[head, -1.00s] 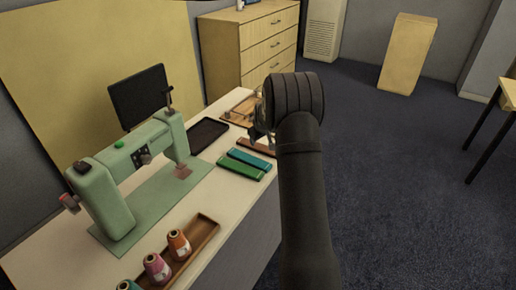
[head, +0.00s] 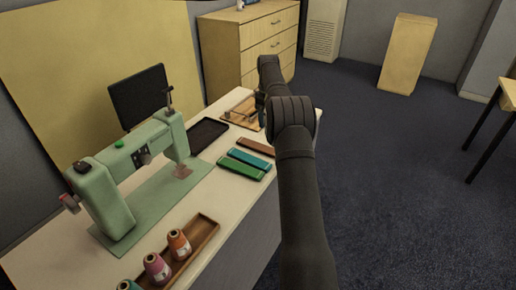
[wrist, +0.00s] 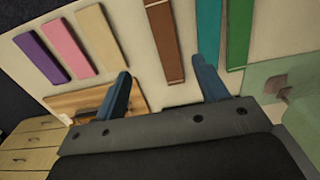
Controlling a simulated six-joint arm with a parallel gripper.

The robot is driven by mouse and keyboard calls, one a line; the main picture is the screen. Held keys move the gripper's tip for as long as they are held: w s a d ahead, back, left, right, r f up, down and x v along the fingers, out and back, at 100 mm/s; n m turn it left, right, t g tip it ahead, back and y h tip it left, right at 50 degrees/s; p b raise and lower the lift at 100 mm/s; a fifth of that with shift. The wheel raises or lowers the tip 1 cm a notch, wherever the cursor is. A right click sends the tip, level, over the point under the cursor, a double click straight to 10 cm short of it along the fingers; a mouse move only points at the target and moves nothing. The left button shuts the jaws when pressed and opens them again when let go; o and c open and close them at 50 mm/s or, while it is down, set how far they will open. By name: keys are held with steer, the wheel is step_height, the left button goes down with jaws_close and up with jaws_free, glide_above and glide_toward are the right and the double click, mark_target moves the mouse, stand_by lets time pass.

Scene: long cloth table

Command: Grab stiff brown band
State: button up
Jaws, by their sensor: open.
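The brown band (head: 256,147) is a flat strip lying on the table, at the far end of a row beyond the teal and green bands. In the wrist view the brown band (wrist: 163,42) lies ahead of the fingertips, its line falling between them. My gripper (wrist: 160,70) has its two blue-grey fingers spread and nothing between them. In the head view my gripper (head: 261,106) shows only partly beside my arm, beyond the brown band and above the table. The gap in height is hard to judge.
A teal band (head: 249,159) and a green band (head: 240,169) lie beside it. Tan (wrist: 99,37), pink (wrist: 68,49) and purple (wrist: 40,57) bands show on its other side. A dark tray (head: 207,134), a wooden board (head: 240,111) and a green sewing machine (head: 110,190) stand nearby.

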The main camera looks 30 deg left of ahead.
glide_above(265, 148)
steer(key=f, duration=0.9)
steer(key=shift+w+d, duration=0.1)
steer(key=shift+w, duration=0.2)
steer(key=shift+s+f, duration=0.2)
steer(key=shift+f, duration=1.15)
steer(key=shift+s+f, duration=0.2)
steer(key=shift+f, duration=1.15)
steer(key=shift+c, duration=0.5)
steer(key=c, duration=1)
